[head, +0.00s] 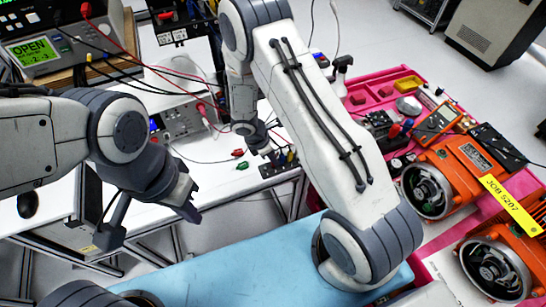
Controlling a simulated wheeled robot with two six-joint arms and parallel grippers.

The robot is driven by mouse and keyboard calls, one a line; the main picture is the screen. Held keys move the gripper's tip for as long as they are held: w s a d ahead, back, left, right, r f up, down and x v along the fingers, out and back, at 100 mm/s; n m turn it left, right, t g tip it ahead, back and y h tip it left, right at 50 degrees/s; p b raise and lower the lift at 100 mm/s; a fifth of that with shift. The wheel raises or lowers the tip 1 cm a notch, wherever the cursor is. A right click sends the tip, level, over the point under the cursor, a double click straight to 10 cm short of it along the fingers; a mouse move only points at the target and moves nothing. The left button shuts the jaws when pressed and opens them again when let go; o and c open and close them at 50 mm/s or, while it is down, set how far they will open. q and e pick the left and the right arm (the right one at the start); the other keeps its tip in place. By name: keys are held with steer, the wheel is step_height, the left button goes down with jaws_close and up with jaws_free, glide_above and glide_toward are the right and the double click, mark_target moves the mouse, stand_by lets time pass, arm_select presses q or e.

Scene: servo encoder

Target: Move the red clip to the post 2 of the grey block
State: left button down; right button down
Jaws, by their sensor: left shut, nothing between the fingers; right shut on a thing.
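The grey block (280,168) is a small dark block with several posts on the white bench, and my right arm partly blocks the view of it. A small red clip (238,153) lies on the bench just left of the block, apart from my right gripper. A green clip (243,165) lies beside it. My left gripper (190,213) is shut and empty, in front of the bench's edge and well away from the block.
A bench meter (40,50) reading OPEN and a power supply (180,120) with red and black leads stand at the left. A pink-topped table (440,240) at the right holds orange motors (470,165) and tools. A blue surface (240,265) lies in front.

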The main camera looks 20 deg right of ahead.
steer(key=shift+f, duration=0.2)
steer(key=c, duration=0.8)
jaws_free()
steer(key=shift+o, duration=0.2)
steer(key=shift+r, duration=0.1)
steer(key=shift+r+p, duration=2.7)
steer(key=shift+r, duration=0.8)
